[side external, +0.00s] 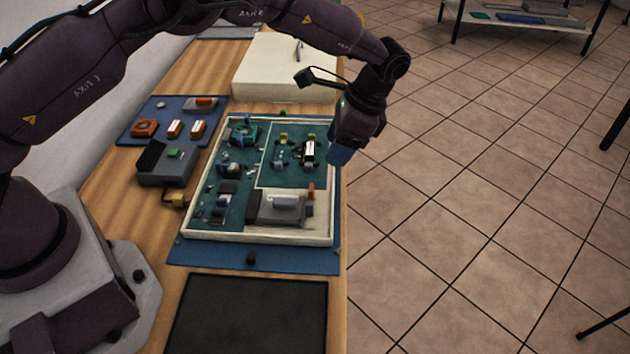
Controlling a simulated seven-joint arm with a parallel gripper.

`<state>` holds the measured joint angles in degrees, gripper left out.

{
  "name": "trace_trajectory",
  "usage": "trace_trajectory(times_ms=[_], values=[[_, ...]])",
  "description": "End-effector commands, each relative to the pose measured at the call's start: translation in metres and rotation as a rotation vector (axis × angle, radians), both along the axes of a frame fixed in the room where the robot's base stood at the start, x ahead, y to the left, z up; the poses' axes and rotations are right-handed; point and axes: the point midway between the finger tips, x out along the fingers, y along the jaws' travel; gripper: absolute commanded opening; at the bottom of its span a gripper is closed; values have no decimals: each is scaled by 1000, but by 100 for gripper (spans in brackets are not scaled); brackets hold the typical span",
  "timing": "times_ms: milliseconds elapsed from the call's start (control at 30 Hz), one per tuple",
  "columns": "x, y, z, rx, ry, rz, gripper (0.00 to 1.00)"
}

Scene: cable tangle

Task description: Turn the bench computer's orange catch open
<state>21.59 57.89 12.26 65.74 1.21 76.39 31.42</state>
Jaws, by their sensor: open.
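The bench computer (225,195) lies on the bench as a pale-framed open case with a green board inside. A small upright orange piece (311,191), which looks like the catch, stands at the right of the board beside a grey block (282,207). Its exact turn is too small to tell. My gripper (340,156) hangs over the right edge of the case, above and behind the orange piece and apart from it. It is open, with no object seen in it. The gap between its fingers is hidden from this side.
A blue mat (255,257) lies under the case. At left are a grey box (165,175) with a cable and a blue tray (122,128) with orange parts. A cream box (285,65) stands behind. A dark pad (250,315) lies in front. The bench ends just right.

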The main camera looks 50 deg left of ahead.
Motion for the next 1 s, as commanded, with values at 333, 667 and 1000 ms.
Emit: trace_trajectory(times_ms=[333,667,1000], values=[[-21,20,-68,4,3,1,53],[-29,29,-97,2,0,1,53],[-29,29,-98,2,-2,2,39]])
